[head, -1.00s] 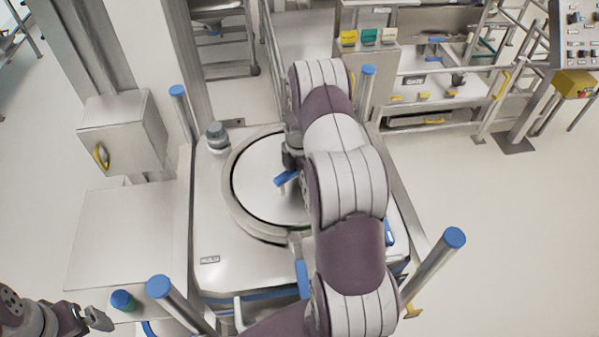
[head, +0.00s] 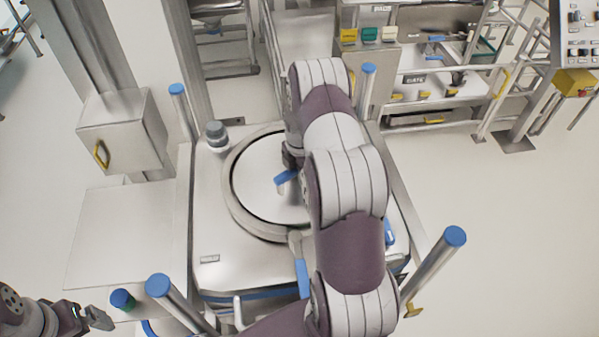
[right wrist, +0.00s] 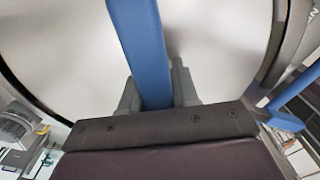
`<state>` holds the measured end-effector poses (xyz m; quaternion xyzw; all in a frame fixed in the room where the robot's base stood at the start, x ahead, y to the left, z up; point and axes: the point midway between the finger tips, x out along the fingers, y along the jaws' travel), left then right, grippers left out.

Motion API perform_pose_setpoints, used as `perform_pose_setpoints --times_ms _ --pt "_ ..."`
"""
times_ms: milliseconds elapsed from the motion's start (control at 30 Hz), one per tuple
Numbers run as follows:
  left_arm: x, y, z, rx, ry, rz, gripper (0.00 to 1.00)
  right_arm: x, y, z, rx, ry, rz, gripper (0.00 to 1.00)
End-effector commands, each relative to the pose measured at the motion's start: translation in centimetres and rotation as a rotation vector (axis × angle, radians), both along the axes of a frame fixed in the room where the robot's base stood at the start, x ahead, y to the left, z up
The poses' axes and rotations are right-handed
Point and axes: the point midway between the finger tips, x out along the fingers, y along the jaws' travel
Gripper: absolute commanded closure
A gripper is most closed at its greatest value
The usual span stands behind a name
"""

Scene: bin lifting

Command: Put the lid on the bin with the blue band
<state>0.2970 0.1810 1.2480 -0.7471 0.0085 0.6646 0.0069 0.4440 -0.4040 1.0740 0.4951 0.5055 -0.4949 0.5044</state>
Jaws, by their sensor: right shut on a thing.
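The lid (head: 258,185) is a pale round disc with a blue handle (head: 286,178). In the head view it lies over the round metal rim (head: 232,200) of the bin, whose square pale body has a blue band (head: 262,296) low on its front. My right gripper (head: 290,158) is above the lid, mostly behind my arm. In the right wrist view its fingers (right wrist: 156,88) are shut on the blue handle (right wrist: 138,40), with the lid surface behind. The far right of the lid is hidden by my arm. My left gripper (head: 98,318) is empty at lower left, apart from the bin.
Blue-capped posts (head: 440,255) stand around the bin. A grey knob (head: 216,134) sits on its top at back left. A metal box (head: 122,130) and a flat panel (head: 115,240) are at left. A cart (head: 430,90) stands at back right; the right floor is clear.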

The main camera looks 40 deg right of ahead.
Motion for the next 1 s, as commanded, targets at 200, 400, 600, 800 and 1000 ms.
perform_pose_setpoints --times_ms 200,400,600,800,1000 --pt "0.0 0.0 0.1 0.000 0.000 0.000 0.02 0.2 -0.1 0.3 -0.003 -0.005 0.000 1.00" --pt "0.0 0.0 0.0 0.000 0.000 0.000 0.02 0.2 -0.1 0.2 -0.003 -0.004 0.000 0.40" --pt "0.0 0.0 0.0 0.000 0.000 0.000 0.02 0.1 0.0 0.1 -0.001 -0.002 0.000 0.40" --pt "0.0 0.0 -0.8 0.000 0.000 0.000 0.02 0.0 0.0 0.9 0.000 -0.001 0.000 0.40" --pt "0.0 0.0 -3.1 0.000 0.000 0.000 0.02 0.1 0.0 5.4 -0.004 -0.007 0.000 0.40"
